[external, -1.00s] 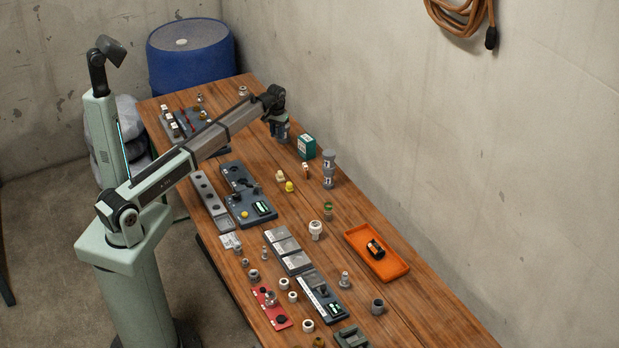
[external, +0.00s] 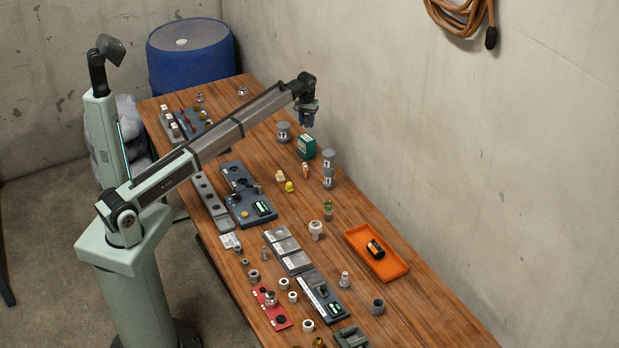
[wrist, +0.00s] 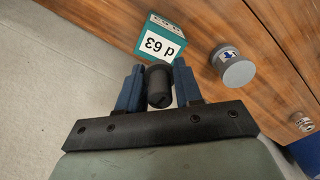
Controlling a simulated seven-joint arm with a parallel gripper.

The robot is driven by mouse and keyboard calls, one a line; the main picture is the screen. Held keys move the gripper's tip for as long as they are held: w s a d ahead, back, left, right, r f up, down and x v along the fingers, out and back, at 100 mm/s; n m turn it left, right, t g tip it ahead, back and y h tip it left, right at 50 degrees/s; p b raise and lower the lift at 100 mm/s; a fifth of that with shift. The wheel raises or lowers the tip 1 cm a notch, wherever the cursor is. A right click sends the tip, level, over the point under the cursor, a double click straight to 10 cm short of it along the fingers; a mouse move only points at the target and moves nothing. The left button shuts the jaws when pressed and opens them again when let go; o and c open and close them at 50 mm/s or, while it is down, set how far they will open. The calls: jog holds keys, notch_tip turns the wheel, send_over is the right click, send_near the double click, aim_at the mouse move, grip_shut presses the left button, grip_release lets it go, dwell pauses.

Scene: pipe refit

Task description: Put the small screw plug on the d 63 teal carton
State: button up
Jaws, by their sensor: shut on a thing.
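The d 63 teal carton (external: 306,149) stands on the bench toward the wall side, with its white label facing up in the wrist view (wrist: 162,38). My gripper (external: 309,121) is raised above the bench, close over the carton in the external view. In the wrist view my gripper (wrist: 159,88) is shut on a dark, rounded screw plug (wrist: 159,80), held between the two blue fingers. The plug appears just below the label in that picture, apart from the carton. In the external view the plug is too small to tell.
A grey capped cylinder (external: 283,132) stands left of the carton, also in the wrist view (wrist: 236,68). Stacked grey cylinders (external: 328,170) stand to its right. Small yellow and cream fittings (external: 289,187) lie nearer. An orange tray (external: 377,254) is further right.

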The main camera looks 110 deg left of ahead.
aim_at(307, 116)
jog(key=shift+f, duration=2.75)
jog(key=shift+f, duration=0.15)
jog(key=o, duration=1)
notch_tip(307, 116, up, 12)
jog(key=shift+r, duration=0.15)
